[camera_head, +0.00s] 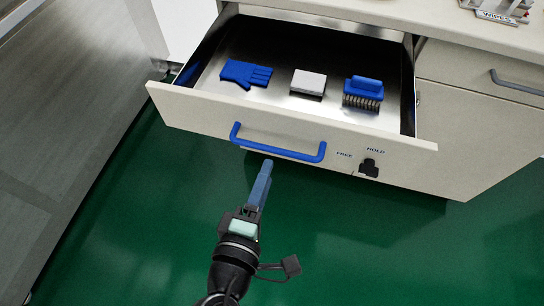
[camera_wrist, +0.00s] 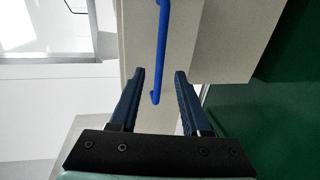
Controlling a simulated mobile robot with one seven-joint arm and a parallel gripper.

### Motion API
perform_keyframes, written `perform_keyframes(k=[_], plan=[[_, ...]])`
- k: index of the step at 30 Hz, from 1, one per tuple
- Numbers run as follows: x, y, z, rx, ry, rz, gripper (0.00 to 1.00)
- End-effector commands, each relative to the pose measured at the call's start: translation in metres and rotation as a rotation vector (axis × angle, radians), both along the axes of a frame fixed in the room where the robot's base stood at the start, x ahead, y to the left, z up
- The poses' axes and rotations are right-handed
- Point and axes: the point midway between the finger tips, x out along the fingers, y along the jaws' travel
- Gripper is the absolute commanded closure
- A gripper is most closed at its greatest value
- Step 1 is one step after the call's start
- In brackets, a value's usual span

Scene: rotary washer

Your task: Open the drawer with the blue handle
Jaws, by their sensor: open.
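The drawer (camera_head: 300,140) with the blue handle stands pulled out from the cabinet, its inside showing. The blue handle (camera_head: 278,150) is a bar across the drawer front; it also shows in the wrist view (camera_wrist: 162,45), running up from between the finger lines. My gripper (camera_head: 266,165) is just in front of and below the handle in the head view. In the wrist view its two fingers (camera_wrist: 159,72) are apart with nothing held between them. I see no clear contact with the handle.
In the drawer lie a blue glove (camera_head: 245,73), a white block (camera_head: 308,82) and a blue brush (camera_head: 363,92). A black knob (camera_head: 369,167) with FREE and HOLD labels sits on the front. A grey-handled front (camera_head: 487,80) is at right. Green floor (camera_head: 150,220) is clear.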

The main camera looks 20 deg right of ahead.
Motion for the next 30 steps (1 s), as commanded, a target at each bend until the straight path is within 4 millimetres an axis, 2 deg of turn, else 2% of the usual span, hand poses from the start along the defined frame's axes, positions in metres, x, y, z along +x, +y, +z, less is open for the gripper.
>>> perform_keyframes(k=[3, 9, 30], plan=[[-0.019, 0.013, 0.004, 0.001, 0.002, 0.002, 0.53], [-0.037, 0.025, 0.009, 0.0, 0.0, 0.002, 0.53], [-0.038, 0.027, 0.012, 0.005, -0.007, 0.0, 0.53]])
